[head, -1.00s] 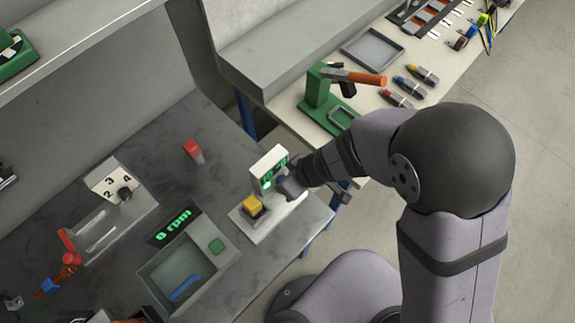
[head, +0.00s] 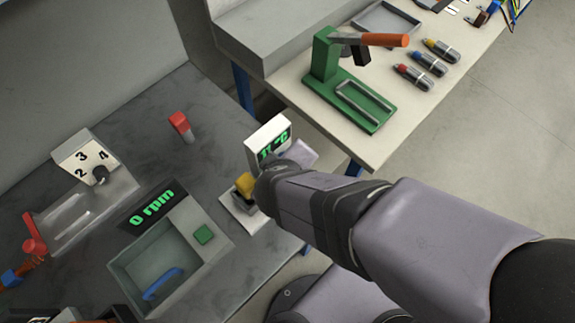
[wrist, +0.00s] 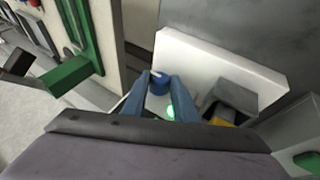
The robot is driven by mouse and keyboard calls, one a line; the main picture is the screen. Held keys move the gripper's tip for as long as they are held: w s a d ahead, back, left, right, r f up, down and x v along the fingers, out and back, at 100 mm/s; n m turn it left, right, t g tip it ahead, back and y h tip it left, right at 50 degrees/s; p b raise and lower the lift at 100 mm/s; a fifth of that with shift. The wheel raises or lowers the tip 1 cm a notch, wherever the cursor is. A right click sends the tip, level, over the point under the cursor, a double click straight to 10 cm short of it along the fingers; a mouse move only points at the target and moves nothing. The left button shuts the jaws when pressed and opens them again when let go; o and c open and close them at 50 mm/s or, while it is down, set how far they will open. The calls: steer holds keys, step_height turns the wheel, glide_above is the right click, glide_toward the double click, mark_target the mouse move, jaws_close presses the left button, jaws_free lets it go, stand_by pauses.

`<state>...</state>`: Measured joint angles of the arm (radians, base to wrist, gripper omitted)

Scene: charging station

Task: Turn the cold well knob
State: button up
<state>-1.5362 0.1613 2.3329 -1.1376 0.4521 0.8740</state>
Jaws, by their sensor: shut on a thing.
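The cold well is a white unit with an upright display (head: 268,141) showing green figures ending in °C, in the head view. In the wrist view its white panel (wrist: 225,65) runs across the top. A blue knob (wrist: 158,83) with a white mark sits at the left end of the unit. My gripper (wrist: 163,86) is shut on the knob, with one blue finger on each side. In the head view my wrist covers the knob and my fingertips.
A green press (head: 328,75) stands on the bench behind.

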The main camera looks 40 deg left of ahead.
steer(key=t+b, duration=0.1)
steer(key=b, duration=0.2)
steer(key=f+t+b, duration=0.1)
steer(key=b, duration=0.2)
steer(key=shift+s+a+n, duration=0.1)
steer(key=shift+s+n, duration=0.2)
steer(key=t+b, duration=0.1)
steer(key=b, duration=0.3)
steer(key=shift+r+t, duration=0.1)
steer(key=shift+t, duration=0.3)
steer(key=shift+r+n+y+b, duration=0.2)
steer(key=shift+n+y+b, duration=0.1)
steer(key=shift+b, duration=0.05)
steer(key=o, duration=1.1)
steer(key=shift+c, duration=0.2)
step_height(320, 180, up, 10)
steer(key=p, duration=0.1)
